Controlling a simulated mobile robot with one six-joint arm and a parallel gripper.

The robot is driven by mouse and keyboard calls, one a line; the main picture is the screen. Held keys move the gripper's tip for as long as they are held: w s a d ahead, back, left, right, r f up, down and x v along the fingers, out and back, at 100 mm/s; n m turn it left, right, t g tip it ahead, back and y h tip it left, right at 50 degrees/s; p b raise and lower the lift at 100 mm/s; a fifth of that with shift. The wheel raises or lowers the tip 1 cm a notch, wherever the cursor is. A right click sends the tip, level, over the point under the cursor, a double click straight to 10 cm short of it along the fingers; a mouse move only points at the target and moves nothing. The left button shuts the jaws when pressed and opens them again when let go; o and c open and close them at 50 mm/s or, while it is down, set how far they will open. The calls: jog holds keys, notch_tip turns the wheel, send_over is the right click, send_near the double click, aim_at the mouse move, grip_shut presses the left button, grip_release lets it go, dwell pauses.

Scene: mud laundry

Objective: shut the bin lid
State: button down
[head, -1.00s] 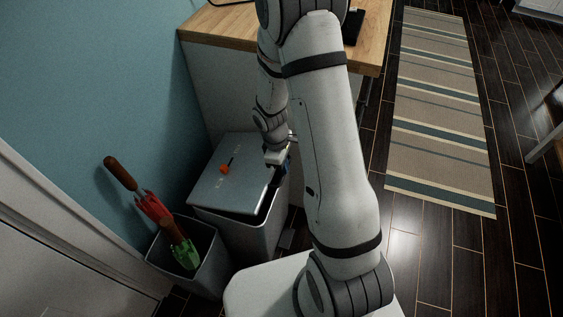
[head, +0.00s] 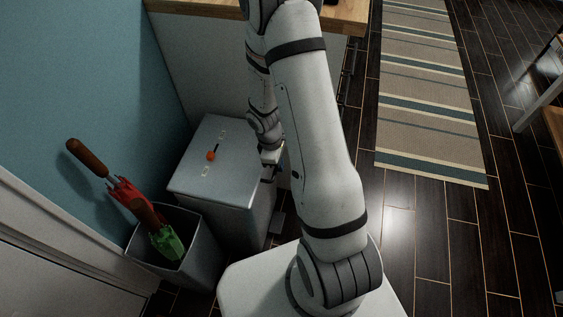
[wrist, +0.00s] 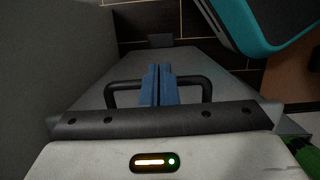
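The grey bin (head: 234,206) stands against the white cabinet side. Its grey lid (head: 190,178) lies flat on top, with no gap visible along the sides in the head view. A small orange item (head: 211,155) rests on the lid. My gripper (head: 271,167) is at the bin's front right edge, partly hidden by my arm. In the wrist view my gripper's blue fingers (wrist: 158,85) are together, pointing down along the bin's front (wrist: 200,62). A dark loop shows on both sides of the fingers; I cannot tell whether they touch it.
A grey umbrella stand (head: 205,255) with red and green umbrellas (head: 166,243) is left of the bin. A pedal (head: 277,222) sits low at the bin's front. The wooden counter (head: 340,18) is behind. A striped rug (head: 430,110) and open dark floor lie right.

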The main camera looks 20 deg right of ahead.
jog(key=shift+w, duration=0.1)
notch_tip(320, 180, up, 14)
jog(key=s+d+p, duration=0.1)
jog(key=d+p, duration=0.1)
jog(key=p, duration=0.4)
jog(key=shift+s, duration=0.4)
jog(key=shift+f, duration=0.1)
jog(key=s+a+r+m+t+p, duration=0.1)
jog(key=s+a+r+m+p, duration=0.1)
jog(key=r, duration=0.9)
jog(key=s+a+r+m+t+y+p, duration=0.1)
jog(key=s+r+m+p, duration=0.4)
jog(key=r, duration=0.7)
jog(key=s+a+r+m+t+p, duration=0.1)
jog(key=s+a+r+m+p, duration=0.2)
jog(key=r, duration=0.9)
jog(key=shift+s+m+t+y+p, duration=0.45)
jog(key=shift+s+p, duration=0.25)
jog(key=shift+p, duration=0.4)
